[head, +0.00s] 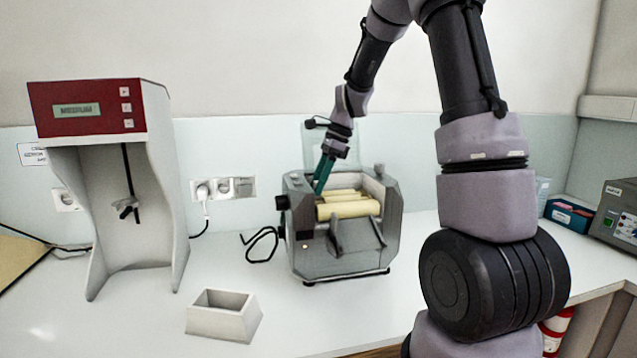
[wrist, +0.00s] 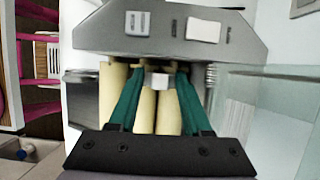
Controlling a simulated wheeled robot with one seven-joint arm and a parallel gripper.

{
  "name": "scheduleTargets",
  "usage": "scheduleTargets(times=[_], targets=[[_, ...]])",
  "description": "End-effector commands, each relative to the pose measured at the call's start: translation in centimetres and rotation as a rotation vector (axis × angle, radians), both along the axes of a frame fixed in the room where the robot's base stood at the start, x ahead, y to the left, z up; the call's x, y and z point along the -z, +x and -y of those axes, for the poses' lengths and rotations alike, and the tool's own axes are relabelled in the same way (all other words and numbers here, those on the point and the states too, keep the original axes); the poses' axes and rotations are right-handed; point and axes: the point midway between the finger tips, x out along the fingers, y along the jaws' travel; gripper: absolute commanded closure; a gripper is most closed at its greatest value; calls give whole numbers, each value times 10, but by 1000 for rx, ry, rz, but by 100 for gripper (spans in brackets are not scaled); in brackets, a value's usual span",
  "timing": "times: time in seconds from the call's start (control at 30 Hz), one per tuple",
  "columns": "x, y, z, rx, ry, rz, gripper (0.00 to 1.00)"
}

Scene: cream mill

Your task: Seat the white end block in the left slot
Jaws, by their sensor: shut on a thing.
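The grey roller mill (head: 345,260) stands on the bench with cream rollers (head: 348,209) in its open top. My gripper (head: 320,188) reaches down into the mill's left end in the head view. In the wrist view its teal fingers (wrist: 159,76) are shut on a small pale block, the white end block (wrist: 159,80), over the cream rollers (wrist: 144,110). The block is small there, and the fingers hide it in the head view. The grey mill wall (wrist: 100,35) lies just beyond the fingertips. I cannot make out the left slot or whether the block touches it.
A red-topped mixer (head: 85,108) stands at the left. An open pale box (head: 222,316) sits in front of it. A clear panel (head: 316,145) rises behind the mill. A grey instrument (head: 615,210) is at the far right. The bench front between box and mill is clear.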

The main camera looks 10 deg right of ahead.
Motion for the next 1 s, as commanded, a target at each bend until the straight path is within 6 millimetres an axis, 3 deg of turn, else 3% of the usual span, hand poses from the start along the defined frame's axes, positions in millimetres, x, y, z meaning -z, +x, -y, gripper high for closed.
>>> scheduleTargets(times=[0.6,0.63,0.7,0.73,1.0], targets=[[3,0,0,0,0,0,100],[3,0,0,0,0,0,47],[3,0,0,0,0,0,21],[3,0,0,0,0,0,16],[3,0,0,0,0,1,16]])
